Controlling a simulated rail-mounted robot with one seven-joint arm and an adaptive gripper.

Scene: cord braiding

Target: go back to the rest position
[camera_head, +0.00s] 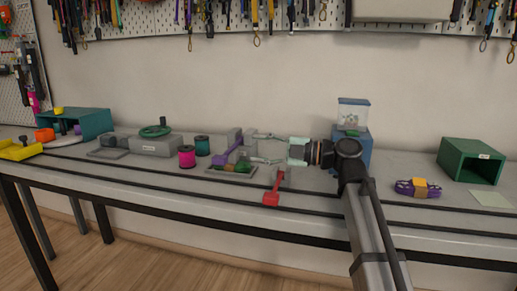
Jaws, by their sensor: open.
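My gripper (256,148) is open and empty. It points left above the workbench (330,212), right of the middle of the picture, with its two pale fingers spread. Left of the fingertips is a grey fixture with a purple piece (228,149). Below it, a dark and green item (232,168) lies on a grey plate. A red-handled lever (272,192) shows just below the gripper. My arm comes in from the lower right and hides part of the bench. No rest position is marked in view.
Spools, pink (186,158) and teal (202,146), stand left, beside a grey box with a green wheel (155,132). A blue dispenser (353,112) stands behind my wrist. A purple cord bundle (405,188) and green box (455,158) are right. Tools hang from the pegboard (290,17).

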